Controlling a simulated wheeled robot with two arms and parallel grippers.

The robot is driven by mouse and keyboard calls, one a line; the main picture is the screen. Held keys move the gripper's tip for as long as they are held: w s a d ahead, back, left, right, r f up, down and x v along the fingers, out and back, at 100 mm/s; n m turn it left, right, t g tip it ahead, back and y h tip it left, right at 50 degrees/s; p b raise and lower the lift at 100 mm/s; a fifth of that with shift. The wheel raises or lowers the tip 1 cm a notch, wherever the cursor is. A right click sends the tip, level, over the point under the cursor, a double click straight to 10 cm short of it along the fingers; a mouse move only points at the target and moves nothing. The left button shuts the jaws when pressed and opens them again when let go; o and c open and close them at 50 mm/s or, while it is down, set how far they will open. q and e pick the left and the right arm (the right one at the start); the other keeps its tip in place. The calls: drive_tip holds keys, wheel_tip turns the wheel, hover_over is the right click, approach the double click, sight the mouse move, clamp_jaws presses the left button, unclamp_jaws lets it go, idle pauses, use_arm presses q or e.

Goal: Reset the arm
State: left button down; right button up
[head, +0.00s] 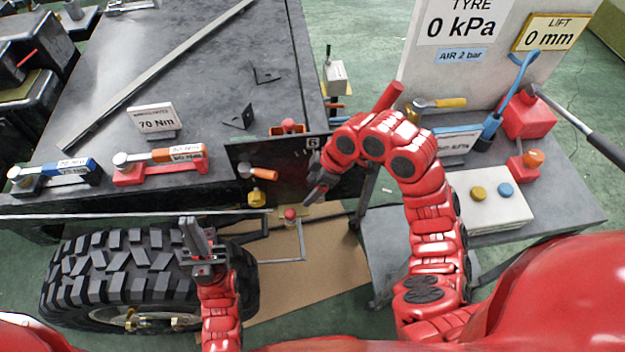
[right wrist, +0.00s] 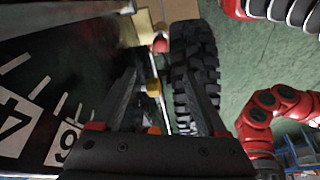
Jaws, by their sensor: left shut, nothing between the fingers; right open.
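My left gripper (head: 190,224) is shut and empty, pointing up in front of the black tyre (head: 110,270) at the lower left. My right arm arches up at the centre. Its gripper (head: 314,192) hangs beside the right end of a dark numbered panel (head: 285,185). In the right wrist view its two fingers (right wrist: 162,82) are spread, with nothing held between them. A yellow knob (right wrist: 153,88) shows in the gap beyond them; I cannot tell how far away it is.
Torque wrenches in a blue holder (head: 55,177) and a red holder (head: 160,166) lie along the dark bench edge. At right, a grey table (head: 560,215) carries a button box (head: 490,212), a gauge board (head: 480,70) and red blocks. Cardboard (head: 320,275) lies on the green floor.

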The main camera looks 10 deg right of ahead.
drive_tip(key=shift+d+r, duration=0.1)
drive_tip(key=shift+r, duration=0.15)
drive_tip(key=shift+r, duration=0.1)
idle(0.3)
